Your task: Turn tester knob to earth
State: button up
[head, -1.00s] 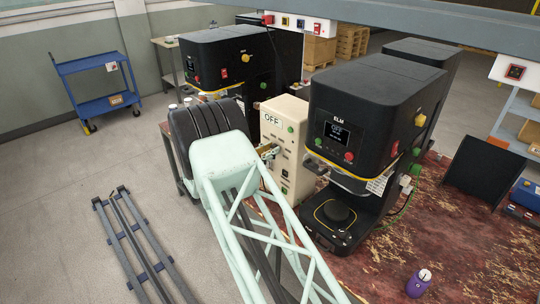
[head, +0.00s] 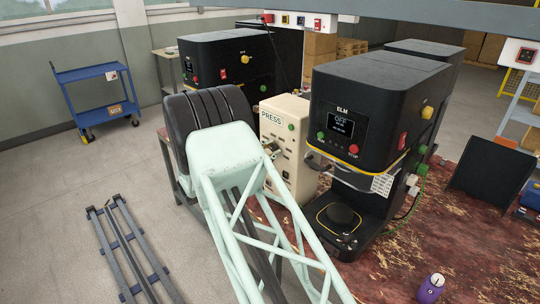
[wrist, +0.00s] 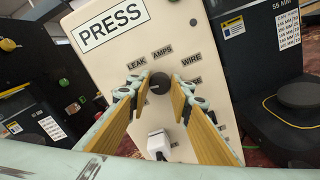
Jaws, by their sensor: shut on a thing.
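The tester is a cream upright box (head: 291,163); it also shows in the wrist view (wrist: 95,60). Its display (wrist: 111,22) reads PRESS. A dark round tester knob (wrist: 159,82) sits on its front face. Labels LEAK, AMPS and WIRE stand around the knob's upper side; other labels are partly hidden by my fingers, and I cannot read an earth mark. My gripper (wrist: 160,90) has its yellow-padded fingers on both sides of the knob, shut on it. In the head view my gripper is mostly hidden behind my arm, at the tester's front.
A white socket-like fitting (wrist: 158,145) sits below the knob, between my fingers. A black ELM machine (head: 372,105) stands close right of the tester. A ribbed black block (head: 180,125) is close on the left.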

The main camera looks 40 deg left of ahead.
jog(key=shift+m, duration=0.3)
dwell(0.4)
jog(key=o, duration=0.8)
jog(key=shift+o, duration=0.2)
jog(key=shift+s, duration=0.1)
jog(key=s+a, duration=0.1)
jog(key=s, duration=1)
jog(key=shift+s+a, duration=0.3)
jog(key=shift+s, duration=0.05)
